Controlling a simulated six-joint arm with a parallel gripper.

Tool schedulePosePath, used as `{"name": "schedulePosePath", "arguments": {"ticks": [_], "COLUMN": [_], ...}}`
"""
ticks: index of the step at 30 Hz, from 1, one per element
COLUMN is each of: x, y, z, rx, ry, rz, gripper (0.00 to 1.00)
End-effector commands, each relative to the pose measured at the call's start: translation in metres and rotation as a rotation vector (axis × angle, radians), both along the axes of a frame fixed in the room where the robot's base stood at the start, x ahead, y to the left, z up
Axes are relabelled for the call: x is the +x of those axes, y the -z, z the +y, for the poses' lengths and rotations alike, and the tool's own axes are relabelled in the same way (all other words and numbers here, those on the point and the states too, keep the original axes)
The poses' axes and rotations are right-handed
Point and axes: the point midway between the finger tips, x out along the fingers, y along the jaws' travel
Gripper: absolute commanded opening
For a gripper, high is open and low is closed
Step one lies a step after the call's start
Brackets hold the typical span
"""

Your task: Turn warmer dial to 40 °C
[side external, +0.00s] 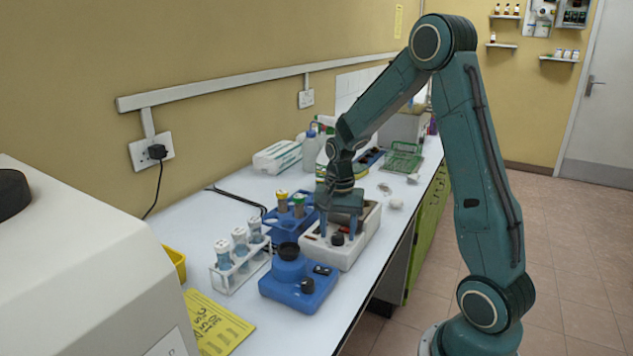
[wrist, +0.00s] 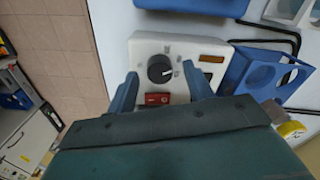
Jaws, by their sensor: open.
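The warmer is a white box on the bench, seen in the side view (side external: 347,256) and the wrist view (wrist: 146,45). Its round black dial (wrist: 160,68) faces up, with small printed marks around it too blurred to read. A pale pointer mark on the dial points toward the right, slightly down. The dial also shows in the side view (side external: 337,239). My gripper (side external: 338,228) is open and points down over the warmer. In the wrist view, its two fingers (wrist: 159,76) stand on either side of the dial, apart from it. Their height above the box is unclear.
The bench edge is close on the right.

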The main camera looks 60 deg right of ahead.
Motion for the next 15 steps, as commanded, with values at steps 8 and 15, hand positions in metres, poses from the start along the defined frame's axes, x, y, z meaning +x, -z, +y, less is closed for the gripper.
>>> {"name": "schedulePosePath", "arguments": {"ticks": [8,15], "x": [0.001,0.001], "y": [-0.035,-0.077], "z": [0.000,0.000], "rx": [-0.003,-0.004], "ry": [0.000,0.000], "rz": [-0.005,-0.005], "gripper": [0.52,0.52]}}
